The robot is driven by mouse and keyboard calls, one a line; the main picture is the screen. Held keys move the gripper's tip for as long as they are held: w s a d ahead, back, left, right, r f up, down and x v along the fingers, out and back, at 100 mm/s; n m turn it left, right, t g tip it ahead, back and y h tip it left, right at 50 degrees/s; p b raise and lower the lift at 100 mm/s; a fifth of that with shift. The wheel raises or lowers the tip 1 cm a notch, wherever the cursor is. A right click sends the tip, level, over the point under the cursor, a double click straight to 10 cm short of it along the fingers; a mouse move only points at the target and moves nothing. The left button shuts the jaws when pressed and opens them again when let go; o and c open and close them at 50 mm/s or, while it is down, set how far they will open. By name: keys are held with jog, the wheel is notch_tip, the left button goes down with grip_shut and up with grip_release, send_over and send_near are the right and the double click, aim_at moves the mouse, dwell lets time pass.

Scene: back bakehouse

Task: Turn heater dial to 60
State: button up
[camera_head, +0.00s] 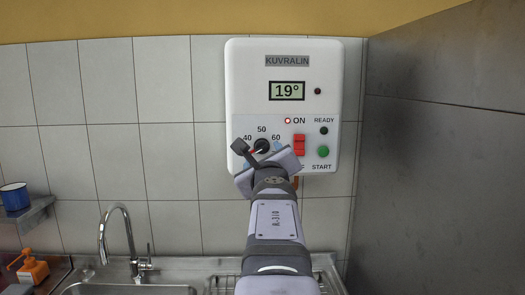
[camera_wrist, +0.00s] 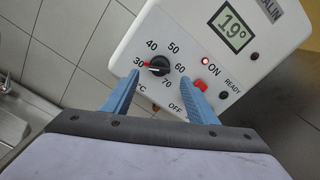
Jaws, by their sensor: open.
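The white heater unit (camera_head: 296,75) hangs on the tiled wall and its display (camera_head: 287,90) reads 19°. Its black dial (camera_wrist: 159,66) has a red pointer mark aimed at 30, at the left of a scale running 30 to 70. The 60 label (camera_wrist: 180,69) is on the dial's right side. My gripper (camera_wrist: 165,77) is open, with its blue fingers apart on either side of the dial in the wrist view; I cannot tell whether they touch it. In the head view my gripper partly covers the dial (camera_head: 262,145) and lower scale.
The red rocker switch (camera_head: 299,145) and green START button (camera_head: 323,151) sit right of the dial. The ON lamp (camera_wrist: 205,60) glows red. A grey wall (camera_head: 445,160) stands at right.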

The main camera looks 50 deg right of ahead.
aim_at(262, 149)
jog(key=shift+x, duration=3.45)
jog(key=shift+f, duration=0.1)
jog(key=c, duration=1.1)
